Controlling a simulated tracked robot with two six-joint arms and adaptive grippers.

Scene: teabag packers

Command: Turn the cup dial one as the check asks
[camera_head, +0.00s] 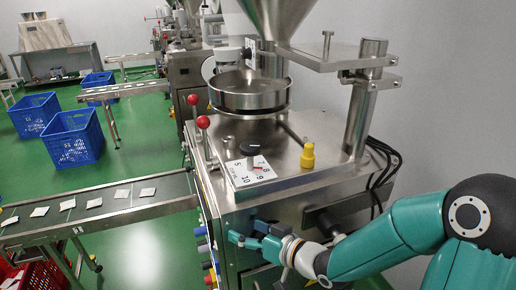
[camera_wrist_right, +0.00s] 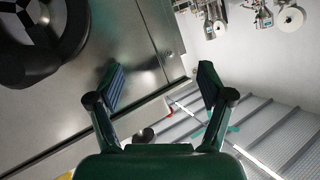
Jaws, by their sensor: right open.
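My right gripper (camera_head: 246,232) is below and in front of the plate, beside the machine's front face, apart from the knob. In the right wrist view its two fingers (camera_wrist_right: 161,84) are spread with nothing between them. I cannot make out the dial in that view. My left gripper is not in view.
A yellow knob (camera_head: 307,156) stands right of the plate. Two red-ball levers (camera_head: 203,122) rise at its left. A round steel pan (camera_head: 248,92) and hopper are behind. A conveyor (camera_head: 120,202) with several teabags runs left. Blue crates (camera_head: 72,137) stand on the green floor.

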